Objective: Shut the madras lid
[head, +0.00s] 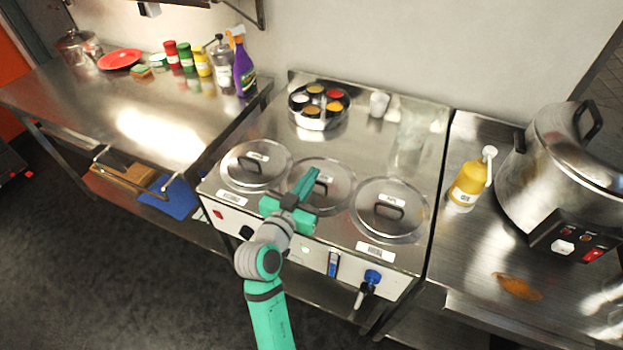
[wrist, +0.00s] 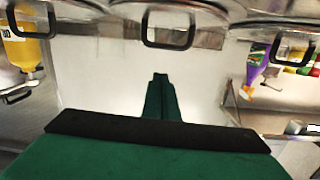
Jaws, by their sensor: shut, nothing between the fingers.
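Three round steel lids with black loop handles lie in a row on the steel counter unit: a left lid (head: 240,175), a middle lid (head: 340,190) and a right lid (head: 400,220). All three look flat over their wells. Their small labels are too small to read, so I cannot tell which is the madras lid. My gripper (head: 311,178) is shut and empty, over the middle lid and partly hiding it. In the wrist view, which looks inverted, the closed fingers (wrist: 160,80) point toward the wall, with the middle handle (wrist: 168,43) beyond; contact is unclear.
A round spice tin (head: 318,122) and a small steel cup (head: 379,104) stand behind the lids. A yellow pump bottle (head: 467,185) and a large steel cooker (head: 560,165) are right. A purple spray bottle (head: 243,75) stands on the left table (head: 60,95).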

